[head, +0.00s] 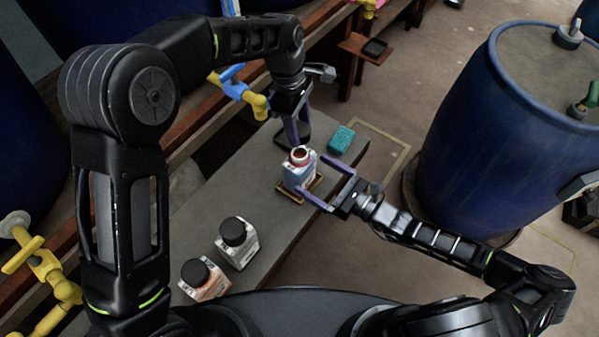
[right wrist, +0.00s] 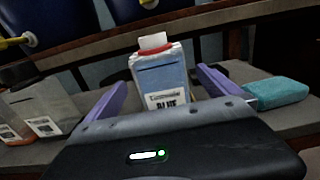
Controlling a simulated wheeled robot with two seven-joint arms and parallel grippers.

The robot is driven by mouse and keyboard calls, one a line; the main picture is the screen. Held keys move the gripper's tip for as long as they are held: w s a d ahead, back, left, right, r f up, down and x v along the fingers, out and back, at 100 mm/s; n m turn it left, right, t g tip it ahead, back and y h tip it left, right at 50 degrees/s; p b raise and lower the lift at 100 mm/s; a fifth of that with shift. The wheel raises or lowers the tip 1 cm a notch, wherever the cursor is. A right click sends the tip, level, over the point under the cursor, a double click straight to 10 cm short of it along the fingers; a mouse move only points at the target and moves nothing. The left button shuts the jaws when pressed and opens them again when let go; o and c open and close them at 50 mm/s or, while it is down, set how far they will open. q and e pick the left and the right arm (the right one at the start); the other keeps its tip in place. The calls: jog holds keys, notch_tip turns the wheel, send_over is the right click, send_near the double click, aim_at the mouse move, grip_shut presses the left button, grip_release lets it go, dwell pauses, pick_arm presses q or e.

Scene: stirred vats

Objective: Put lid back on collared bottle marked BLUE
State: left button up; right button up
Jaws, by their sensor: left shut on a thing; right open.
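The collared bottle marked BLUE (head: 297,177) stands upright on a small yellowish base (head: 287,195) on the grey bench. It has a pale blue body, a red collar and an open white neck; its label reads BLUE in the right wrist view (right wrist: 162,78). My left gripper (head: 293,138) is just behind the bottle, shut on a dark thing that looks like the lid, apart from the neck and partly hidden. My right gripper (head: 312,176) is open, its purple fingers pointing at the bottle from the right. In the right wrist view the bottle shows between and beyond the fingers.
A teal sponge (head: 341,138) lies behind and right of the bottle. Two bottles with black lids, one grey-labelled (head: 238,243) and one orange-labelled (head: 205,280), stand at the near left. A large blue barrel (head: 500,130) stands right. Yellow taps (head: 45,265) jut out at left.

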jog(key=x, duration=0.6)
jog(key=shift+d, duration=0.1)
jog(key=c, duration=2.1)
pick_arm(q)
send_over(299, 153)
jog(key=shift+f, duration=2.45)
